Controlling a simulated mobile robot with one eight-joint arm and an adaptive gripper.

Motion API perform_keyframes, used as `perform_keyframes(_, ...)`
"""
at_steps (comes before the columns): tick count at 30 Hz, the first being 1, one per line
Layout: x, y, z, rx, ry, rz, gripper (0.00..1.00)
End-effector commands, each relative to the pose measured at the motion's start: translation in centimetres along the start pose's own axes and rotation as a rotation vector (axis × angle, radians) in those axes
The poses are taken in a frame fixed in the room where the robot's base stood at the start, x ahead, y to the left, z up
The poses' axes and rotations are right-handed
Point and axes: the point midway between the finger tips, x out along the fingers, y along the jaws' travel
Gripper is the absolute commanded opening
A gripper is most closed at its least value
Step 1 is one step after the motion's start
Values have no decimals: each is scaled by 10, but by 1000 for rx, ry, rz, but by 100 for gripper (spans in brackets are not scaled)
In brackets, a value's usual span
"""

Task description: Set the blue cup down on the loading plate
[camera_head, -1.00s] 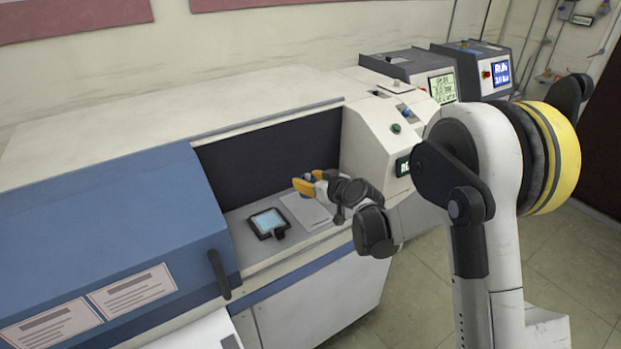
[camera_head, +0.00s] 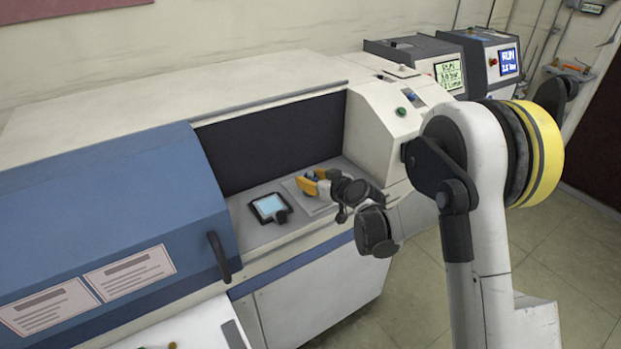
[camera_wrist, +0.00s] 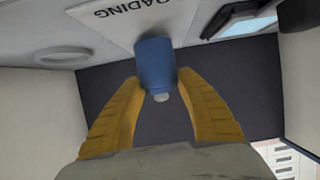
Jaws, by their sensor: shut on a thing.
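My gripper (camera_head: 316,183) has yellow fingers and is over the loading plate in the open bay of the machine. The blue cup (camera_wrist: 155,64) is between the fingertips in the wrist view, and the fingers are shut on it. Only a little blue of the cup (camera_head: 311,176) shows in the head view. The loading plate (camera_wrist: 112,18) is pale, with partly visible dark lettering, and lies right by the cup. The plate (camera_head: 292,187) is partly covered by my gripper in the head view. I cannot tell whether the cup touches it.
A small tablet-like device (camera_head: 269,207) with a lit screen lies left of the plate. A blue hood (camera_head: 110,210) with a dark handle stands at the left. A white control housing (camera_head: 375,130) borders the bay on the right, and a dark wall (camera_head: 270,155) backs it.

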Motion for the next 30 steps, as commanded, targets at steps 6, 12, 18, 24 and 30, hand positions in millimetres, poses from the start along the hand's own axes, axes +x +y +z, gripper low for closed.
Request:
perform_keyframes(6,2,0,5,0,0,0,10)
perform_keyframes(12,4,0,8,0,0,0,10)
perform_keyframes(18,4,0,10,0,0,0,54)
perform_keyframes(24,4,0,10,0,0,0,65)
perform_keyframes(30,1,0,10,0,0,0,65)
